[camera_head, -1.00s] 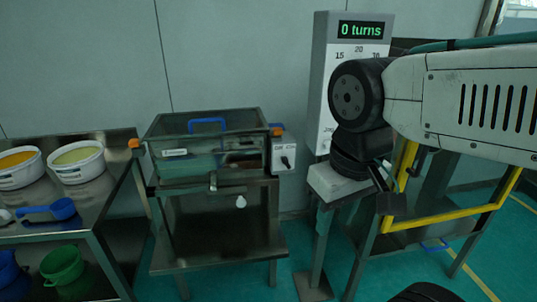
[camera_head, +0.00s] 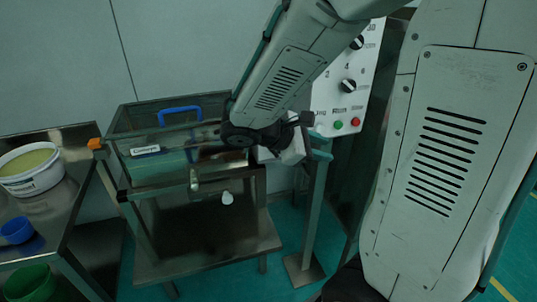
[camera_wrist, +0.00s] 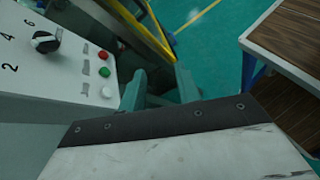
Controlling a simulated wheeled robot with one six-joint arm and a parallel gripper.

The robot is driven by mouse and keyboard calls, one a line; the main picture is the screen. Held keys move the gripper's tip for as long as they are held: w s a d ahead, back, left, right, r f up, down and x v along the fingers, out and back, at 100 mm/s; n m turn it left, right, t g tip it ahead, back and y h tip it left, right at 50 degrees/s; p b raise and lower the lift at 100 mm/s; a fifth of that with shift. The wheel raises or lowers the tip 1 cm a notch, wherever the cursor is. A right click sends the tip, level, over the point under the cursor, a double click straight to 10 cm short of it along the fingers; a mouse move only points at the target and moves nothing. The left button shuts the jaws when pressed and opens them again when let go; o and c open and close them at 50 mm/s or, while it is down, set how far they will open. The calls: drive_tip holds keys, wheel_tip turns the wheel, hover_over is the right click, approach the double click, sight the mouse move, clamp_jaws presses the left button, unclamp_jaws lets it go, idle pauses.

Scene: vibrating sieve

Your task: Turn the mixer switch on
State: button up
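A tall white control panel (camera_head: 345,95) stands behind my arm in the head view. It carries a black knob (camera_head: 348,86), a second knob (camera_head: 356,42), a green button (camera_head: 338,124) and a red button (camera_head: 355,121). One knob also shows in the wrist view (camera_wrist: 45,42), with red, green and white buttons beside it. No label readable here names the mixer switch. The small switch box on the right side of the lidded tank (camera_head: 150,165) is mostly or fully hidden by my arm. My gripper (camera_head: 300,120) is small and dark near the panel's lower left; its fingers are unclear.
The tank has a blue handle (camera_head: 180,112). A metal table (camera_head: 75,140) at left holds a white bucket (camera_head: 30,170) and a blue scoop (camera_head: 16,230); a green bucket (camera_head: 30,283) sits below. A wood-topped table (camera_wrist: 285,45) shows in the wrist view.

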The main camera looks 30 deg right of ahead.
drive_tip(key=w+d+f+n+t+h, duration=0.1)
drive_tip(key=w+f+n+t+h, duration=0.15)
drive_tip(key=w+n, duration=0.35)
drive_tip(key=n+t, duration=1.1)
drive_tip(key=n, duration=0.3)
approach(271, 151)
drive_tip(key=d, duration=0.1)
drive_tip(key=x, duration=0.7)
drive_tip(key=shift+w+f, duration=0.2)
drive_tip(key=shift+w, duration=0.3)
drive_tip(key=c, duration=0.7)
